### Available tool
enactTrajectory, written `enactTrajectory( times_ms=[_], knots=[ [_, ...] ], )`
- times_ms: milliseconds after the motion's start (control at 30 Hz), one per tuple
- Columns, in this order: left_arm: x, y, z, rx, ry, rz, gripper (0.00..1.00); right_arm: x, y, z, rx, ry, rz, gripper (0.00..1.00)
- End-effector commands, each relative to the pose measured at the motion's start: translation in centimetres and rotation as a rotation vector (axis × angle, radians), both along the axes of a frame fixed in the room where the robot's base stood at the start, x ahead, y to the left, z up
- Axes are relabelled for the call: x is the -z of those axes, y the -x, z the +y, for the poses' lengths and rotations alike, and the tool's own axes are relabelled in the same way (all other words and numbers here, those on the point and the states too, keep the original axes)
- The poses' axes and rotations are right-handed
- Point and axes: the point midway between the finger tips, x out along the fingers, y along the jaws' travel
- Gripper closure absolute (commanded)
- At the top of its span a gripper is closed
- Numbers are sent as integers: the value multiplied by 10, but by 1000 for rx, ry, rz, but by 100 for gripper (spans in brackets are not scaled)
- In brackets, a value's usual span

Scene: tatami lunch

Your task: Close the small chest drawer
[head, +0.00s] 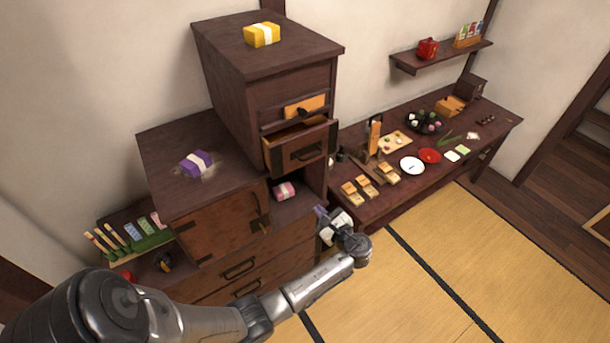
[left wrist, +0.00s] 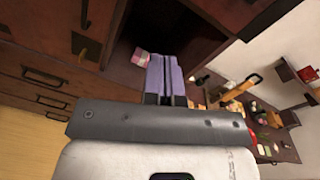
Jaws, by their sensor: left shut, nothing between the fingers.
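The small chest drawer (head: 302,150) sticks out of the tall section of the dark wooden chest (head: 230,100), partly open, with its light inside showing along the top. My right gripper is in neither view.
A pink wrapped bundle (head: 285,191) lies in the niche. A purple bundle (head: 196,163) and a yellow one (head: 262,34) rest on the chest tops. A low table (head: 375,205) with food and dishes stands close at right. The tatami (head: 440,250) in front is clear.

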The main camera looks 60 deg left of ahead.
Motion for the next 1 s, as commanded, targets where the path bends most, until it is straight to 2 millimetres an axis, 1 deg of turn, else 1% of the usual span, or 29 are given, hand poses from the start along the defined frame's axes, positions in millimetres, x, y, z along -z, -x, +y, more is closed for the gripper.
enactTrajectory(
  times_ms=[33,200,300,400,500,633,767,867,1000],
  knots=[
    [-8,0,2,-7,-12,-113,100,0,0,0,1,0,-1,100],
    [-30,-1,8,-15,-58,-540,100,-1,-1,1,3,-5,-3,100],
    [-36,-3,8,-7,-76,-764,100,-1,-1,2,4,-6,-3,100],
    [-37,-5,8,-2,-86,-941,100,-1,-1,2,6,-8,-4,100],
    [-37,-6,8,-2,-88,-1075,100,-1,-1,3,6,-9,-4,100],
    [-37,-6,8,-4,-89,-1185,100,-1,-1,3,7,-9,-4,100],
    [-38,-6,12,-5,-89,-1231,100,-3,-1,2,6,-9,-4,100],
    [-39,-6,22,-5,-91,-1237,100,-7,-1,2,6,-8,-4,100],
    [-41,-6,45,-6,-92,-1236,100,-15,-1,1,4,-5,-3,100]
  ],
)
